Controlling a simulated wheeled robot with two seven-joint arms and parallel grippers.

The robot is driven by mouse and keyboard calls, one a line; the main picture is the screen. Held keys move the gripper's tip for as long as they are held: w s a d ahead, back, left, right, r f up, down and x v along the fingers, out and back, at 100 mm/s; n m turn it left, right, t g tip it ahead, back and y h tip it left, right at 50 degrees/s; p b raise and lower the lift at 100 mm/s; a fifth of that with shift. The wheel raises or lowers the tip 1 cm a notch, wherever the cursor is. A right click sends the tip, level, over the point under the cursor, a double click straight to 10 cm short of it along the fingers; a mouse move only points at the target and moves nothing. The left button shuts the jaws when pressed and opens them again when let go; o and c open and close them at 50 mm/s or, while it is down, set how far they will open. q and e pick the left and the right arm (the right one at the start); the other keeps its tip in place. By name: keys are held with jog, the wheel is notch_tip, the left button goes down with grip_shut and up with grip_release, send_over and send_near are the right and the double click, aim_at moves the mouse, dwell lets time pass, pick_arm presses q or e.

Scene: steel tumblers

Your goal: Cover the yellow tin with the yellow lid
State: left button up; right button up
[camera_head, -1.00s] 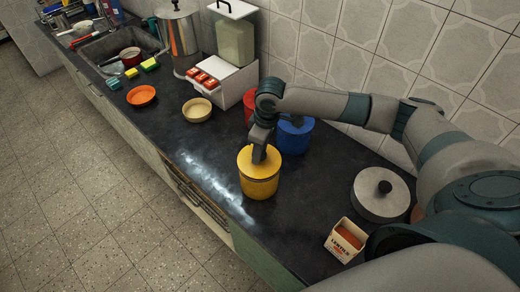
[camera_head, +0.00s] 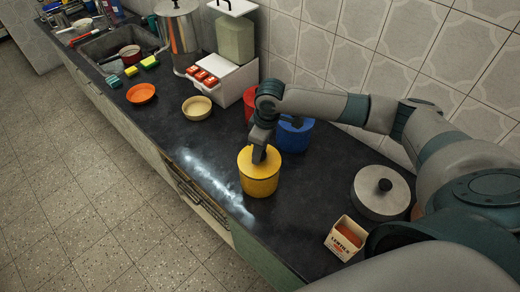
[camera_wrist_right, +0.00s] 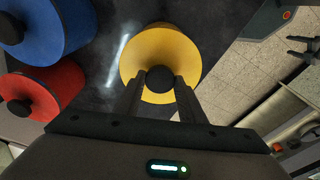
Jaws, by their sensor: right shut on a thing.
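The yellow tin (camera_head: 259,182) stands upright on the dark worktop, near its front edge. The yellow lid (camera_head: 250,157) lies over the tin's mouth and looks level; I cannot tell whether it is fully seated. In the right wrist view the yellow lid (camera_wrist_right: 160,52) fills the top middle and hides the tin's opening. My right gripper (camera_head: 259,156) is directly above the lid. In the wrist view its fingers (camera_wrist_right: 160,82) are shut on the lid's dark round knob (camera_wrist_right: 160,79). My left gripper is not in view.
A blue tin (camera_head: 293,137) and a red tin (camera_head: 250,104) stand behind, by the wall. A steel pot lid (camera_head: 381,194) and a small carton (camera_head: 346,239) are to the right. An orange bowl (camera_head: 141,94) and a beige bowl (camera_head: 197,109) are to the left.

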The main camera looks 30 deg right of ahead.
jog(key=shift+f, duration=0.25)
jog(key=o, duration=1.1)
jog(key=shift+o, duration=0.2)
jog(key=shift+r, duration=0.1)
jog(key=shift+d+r+b, duration=0.1)
jog(key=shift+r+b, duration=0.25)
jog(key=shift+r, duration=0.15)
notch_tip(320, 180, up, 16)
jog(key=s+d+b, duration=0.1)
jog(key=b, duration=0.3)
jog(key=shift+s+b, duration=0.3)
jog(key=shift+b, duration=0.1)
